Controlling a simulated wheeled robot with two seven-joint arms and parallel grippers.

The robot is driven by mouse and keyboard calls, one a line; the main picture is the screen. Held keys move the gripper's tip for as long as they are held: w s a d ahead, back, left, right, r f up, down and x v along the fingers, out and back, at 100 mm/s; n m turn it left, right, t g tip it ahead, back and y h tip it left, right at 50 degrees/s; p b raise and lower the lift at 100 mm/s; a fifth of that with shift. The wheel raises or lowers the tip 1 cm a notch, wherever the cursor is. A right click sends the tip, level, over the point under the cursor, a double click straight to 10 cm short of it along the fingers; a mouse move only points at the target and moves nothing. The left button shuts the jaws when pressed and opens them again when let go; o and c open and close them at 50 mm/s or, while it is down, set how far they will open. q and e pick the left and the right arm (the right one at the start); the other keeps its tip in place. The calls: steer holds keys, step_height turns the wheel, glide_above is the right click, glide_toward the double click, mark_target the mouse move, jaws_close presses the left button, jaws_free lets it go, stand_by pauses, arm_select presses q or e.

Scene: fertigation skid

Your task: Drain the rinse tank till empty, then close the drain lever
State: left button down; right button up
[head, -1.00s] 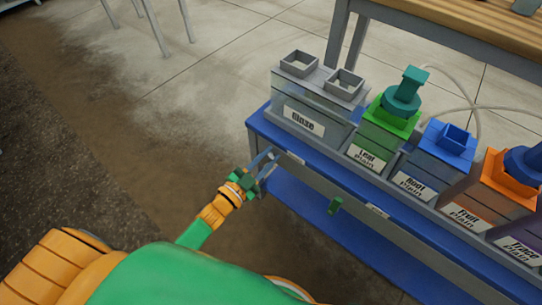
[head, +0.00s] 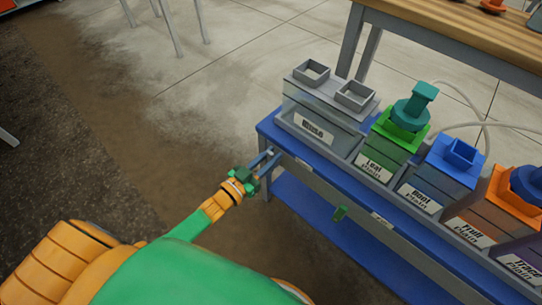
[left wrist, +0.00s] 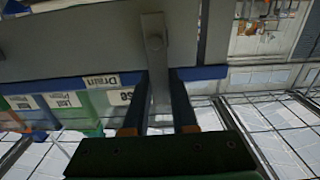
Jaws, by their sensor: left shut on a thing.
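The rinse tank (head: 318,145) is a grey, partly see-through box with two square openings on top, at the left end of the blue-topped stand. Its white label is hard to read, and I cannot tell the water level inside. The drain lever (left wrist: 158,75) is a grey bar below its pivot in the left wrist view, near an upside-down "Drain" label (left wrist: 101,81). My left gripper (head: 268,161) is at the stand's front left corner, shut on the drain lever, with its blue fingers either side of it. My right gripper is not in view.
Green (head: 391,150), blue (head: 436,173) and orange (head: 483,210) labelled tanks stand right of the rinse tank. A wooden table (head: 450,25) stands behind. The floor left of the stand is clear.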

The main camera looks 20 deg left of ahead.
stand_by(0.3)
arm_select(q)
steer(key=c, duration=0.7)
jaws_free()
steer(key=p+v, duration=0.1)
steer(key=v, duration=0.6)
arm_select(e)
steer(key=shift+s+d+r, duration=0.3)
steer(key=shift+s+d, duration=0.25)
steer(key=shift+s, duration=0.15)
